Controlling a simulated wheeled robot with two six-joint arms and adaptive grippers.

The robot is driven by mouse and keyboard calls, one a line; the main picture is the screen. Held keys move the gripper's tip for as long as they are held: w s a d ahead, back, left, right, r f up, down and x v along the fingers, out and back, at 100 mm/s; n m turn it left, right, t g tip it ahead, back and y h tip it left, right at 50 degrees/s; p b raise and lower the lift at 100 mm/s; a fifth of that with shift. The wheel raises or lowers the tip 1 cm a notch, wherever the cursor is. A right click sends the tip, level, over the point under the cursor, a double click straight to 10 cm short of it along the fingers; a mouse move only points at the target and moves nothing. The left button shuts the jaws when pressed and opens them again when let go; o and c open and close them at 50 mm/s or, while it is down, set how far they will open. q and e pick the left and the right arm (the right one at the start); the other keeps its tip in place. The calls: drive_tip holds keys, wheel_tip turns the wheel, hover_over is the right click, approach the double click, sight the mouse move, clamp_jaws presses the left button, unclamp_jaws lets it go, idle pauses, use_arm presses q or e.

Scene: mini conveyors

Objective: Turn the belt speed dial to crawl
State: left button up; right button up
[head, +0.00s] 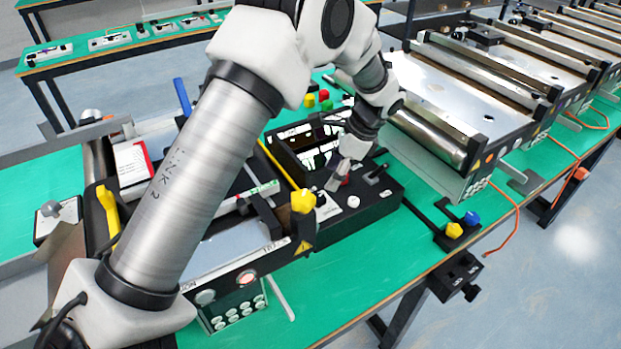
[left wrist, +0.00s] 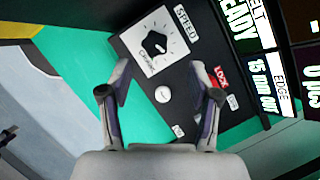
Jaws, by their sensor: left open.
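The belt speed dial (left wrist: 154,44) shows in the left wrist view as a black knob on a white marked plate labelled SPEED. In the head view my left gripper (head: 338,180) hangs over the black control box (head: 372,207), tilted downward. My right gripper is in neither view.
A round white button (left wrist: 162,94) and a red LOCK label (left wrist: 221,76) lie near the dial. Lit screens (left wrist: 262,88) stand at the right.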

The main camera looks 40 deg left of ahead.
sight(320, 198)
use_arm(q)
drive_tip(key=p+x, duration=0.1)
drive_tip(key=x, duration=0.6)
drive_tip(key=shift+s+d, duration=0.1)
drive_tip(key=shift+s, duration=0.05)
drive_tip(key=shift+s+d+r, duration=0.1)
drive_tip(key=shift+d+r, duration=0.1)
drive_tip(key=shift+c, duration=0.3)
drive_tip(key=c, duration=1.1)
